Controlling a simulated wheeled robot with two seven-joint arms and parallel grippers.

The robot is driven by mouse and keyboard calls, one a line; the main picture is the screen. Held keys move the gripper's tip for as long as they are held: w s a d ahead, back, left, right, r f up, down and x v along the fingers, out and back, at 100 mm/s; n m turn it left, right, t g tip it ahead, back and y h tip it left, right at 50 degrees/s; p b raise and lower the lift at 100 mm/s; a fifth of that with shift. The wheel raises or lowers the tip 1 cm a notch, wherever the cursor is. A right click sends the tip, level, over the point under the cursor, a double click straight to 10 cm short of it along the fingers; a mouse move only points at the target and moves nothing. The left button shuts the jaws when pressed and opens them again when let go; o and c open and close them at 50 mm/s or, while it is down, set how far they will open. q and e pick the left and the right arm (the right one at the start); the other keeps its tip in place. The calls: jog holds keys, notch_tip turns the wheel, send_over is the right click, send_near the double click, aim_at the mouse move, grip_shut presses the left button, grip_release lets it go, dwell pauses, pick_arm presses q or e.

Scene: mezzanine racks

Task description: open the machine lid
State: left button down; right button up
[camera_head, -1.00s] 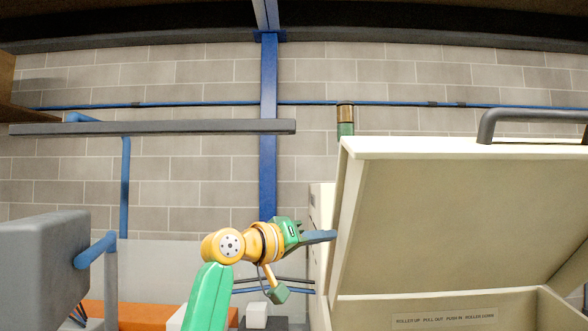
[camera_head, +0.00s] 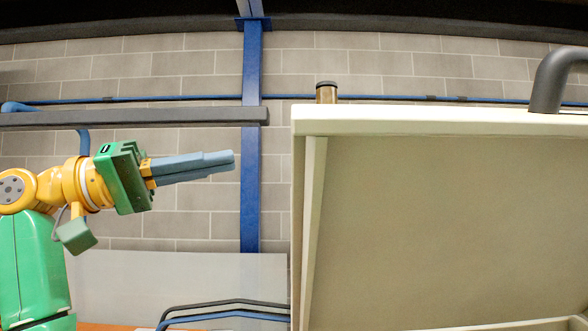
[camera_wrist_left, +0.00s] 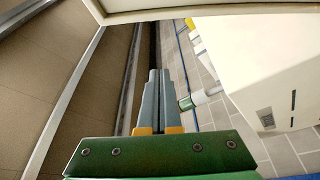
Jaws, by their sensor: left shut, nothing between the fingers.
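The machine lid (camera_head: 450,215) is a large cream panel that stands raised on the right in the head view, its inner face toward me. Its dark grey handle (camera_head: 552,78) shows at the top right edge. My left gripper (camera_head: 232,160) is to the left of the lid, with a visible gap in the picture, and its blue-grey fingers point right. They are shut together and empty. The fingers (camera_wrist_left: 160,75) also show in the left wrist view, closed side by side. The machine's body is mostly below the frame. My right gripper is not in view.
A grey horizontal bar (camera_head: 130,118) runs behind and above my left gripper. A blue post (camera_head: 251,200) stands against the block wall. A pale panel (camera_head: 180,285) and blue and black rails (camera_head: 225,312) are low down. Open space lies around the gripper.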

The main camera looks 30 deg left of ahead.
pick_arm(q)
jog(key=s+d+r+p+x, duration=0.1)
jog(key=p+x, duration=0.1)
jog(key=x, duration=0.7)
jog(key=s+d+f+m+b, duration=0.2)
jog(key=s+d+f+b, duration=0.2)
jog(key=s+f+b, duration=0.1)
jog(key=shift+s+f+h, duration=0.4)
jog(key=shift+s+f, duration=0.2)
jog(key=shift+f, duration=0.05)
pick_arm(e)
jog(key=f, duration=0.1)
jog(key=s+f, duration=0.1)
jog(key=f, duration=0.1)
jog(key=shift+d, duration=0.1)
